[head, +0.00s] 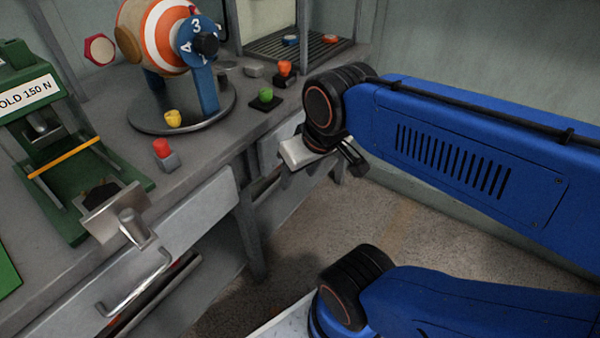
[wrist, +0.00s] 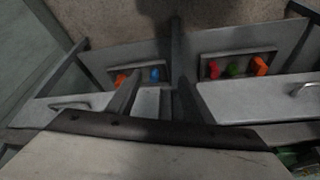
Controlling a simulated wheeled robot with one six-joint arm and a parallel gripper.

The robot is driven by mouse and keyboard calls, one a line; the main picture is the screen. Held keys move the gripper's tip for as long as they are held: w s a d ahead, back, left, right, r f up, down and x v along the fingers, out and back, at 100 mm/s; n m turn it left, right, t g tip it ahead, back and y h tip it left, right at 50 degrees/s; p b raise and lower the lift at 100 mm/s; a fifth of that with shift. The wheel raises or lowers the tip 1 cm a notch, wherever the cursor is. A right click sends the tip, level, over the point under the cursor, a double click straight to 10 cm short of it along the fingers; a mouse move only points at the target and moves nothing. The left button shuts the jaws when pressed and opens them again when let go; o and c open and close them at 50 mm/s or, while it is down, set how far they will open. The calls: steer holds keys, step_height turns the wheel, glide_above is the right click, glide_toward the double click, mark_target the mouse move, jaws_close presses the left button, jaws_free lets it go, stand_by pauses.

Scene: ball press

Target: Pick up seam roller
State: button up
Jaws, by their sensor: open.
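I cannot pick out the seam roller for certain in either view. In the wrist view, small coloured pieces lie in two open compartments: an orange piece (wrist: 121,79) and a blue piece (wrist: 155,74) on the left, and red (wrist: 214,69), green (wrist: 233,69) and orange (wrist: 260,66) pieces on the right. They are too small and dark to name. My gripper (wrist: 155,100) is open and empty, its two fingers apart in front of the compartments. In the head view my gripper (head: 322,160) hangs beside the bench's front edge, partly hidden by my wrist.
The bench carries a green press (head: 45,130), a striped ball (head: 158,35) on a round stand, and small knobs such as a yellow one (head: 173,118) and a green one (head: 266,95). A drawer handle (head: 135,285) juts out in front. Floor (head: 330,225) is open below my arm.

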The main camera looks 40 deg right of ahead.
stand_by(0.3)
steer(key=o, duration=0.4)
steer(key=shift+o, duration=1.3)
steer(key=w+d+r+n+g, duration=0.1)
steer(key=w+d+r+n, duration=0.1)
steer(key=w+r, duration=0.5)
steer(key=w+d+r+n+g+h, duration=0.1)
steer(key=w+d+r+n, duration=0.2)
steer(key=w+r, duration=0.4)
steer(key=shift+w+r+n+g, duration=0.35)
steer(key=shift+r+n, duration=0.25)
steer(key=shift+r, duration=0.25)
step_height(320, 180, up, 8)
steer(key=n+g, duration=0.3)
steer(key=n, duration=0.4)
glide_above(282, 62)
steer(key=a, duration=0.2)
steer(key=shift+h, duration=0.3)
steer(key=f, duration=0.5)
steer(key=d+f, duration=0.1)
steer(key=f, duration=0.4)
steer(key=d+f, duration=0.1)
steer(key=f, duration=0.5)
steer(key=shift+s+d, duration=0.1)
steer(key=shift+d, duration=0.15)
